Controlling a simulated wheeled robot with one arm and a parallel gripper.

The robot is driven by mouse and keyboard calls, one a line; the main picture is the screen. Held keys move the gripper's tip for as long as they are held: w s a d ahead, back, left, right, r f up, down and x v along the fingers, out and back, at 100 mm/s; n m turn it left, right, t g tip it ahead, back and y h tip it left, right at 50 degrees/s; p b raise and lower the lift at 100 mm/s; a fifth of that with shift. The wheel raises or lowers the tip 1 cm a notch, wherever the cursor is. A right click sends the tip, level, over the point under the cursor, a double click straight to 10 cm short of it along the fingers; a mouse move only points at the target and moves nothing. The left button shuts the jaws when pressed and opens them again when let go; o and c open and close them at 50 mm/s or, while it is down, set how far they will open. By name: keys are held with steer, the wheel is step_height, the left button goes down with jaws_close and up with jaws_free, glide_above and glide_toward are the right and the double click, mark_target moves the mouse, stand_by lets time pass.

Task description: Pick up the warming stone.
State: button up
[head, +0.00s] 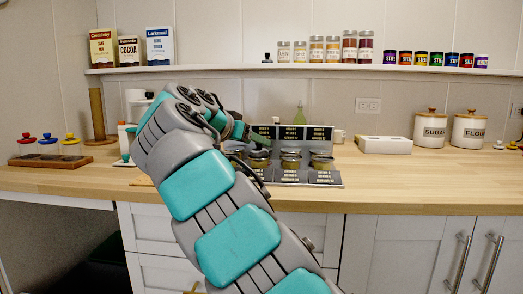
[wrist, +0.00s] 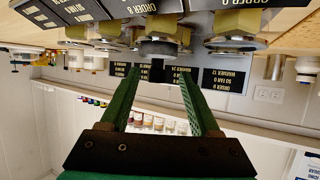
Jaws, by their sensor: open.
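I cannot pick out the warming stone for sure in either view. A stepped rack with black label cards (head: 318,133) stands on the counter and holds several squat brass-coloured pieces with grey discs (head: 291,153). In the wrist view, which is upside down, my gripper (wrist: 160,82) has its two green fingers spread with nothing between them. The fingertips point at the rack, close to a darker grey disc (wrist: 158,48) on one middle piece. I cannot tell whether they touch anything. In the head view my own arm covers most of my gripper and the rack's left part.
A white block (head: 385,146) and the sugar (head: 430,131) and flour canisters (head: 470,131) stand to the right. A wooden tray with coloured-knob pieces (head: 50,159) lies at left. A shelf (head: 420,71) with jars runs above. The front right counter is clear.

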steer(key=shift+d+p+x, duration=0.25)
steer(key=shift+p+x, duration=0.1)
steer(key=shift+x, duration=2.4)
steer(key=shift+s, duration=0.2)
jaws_close()
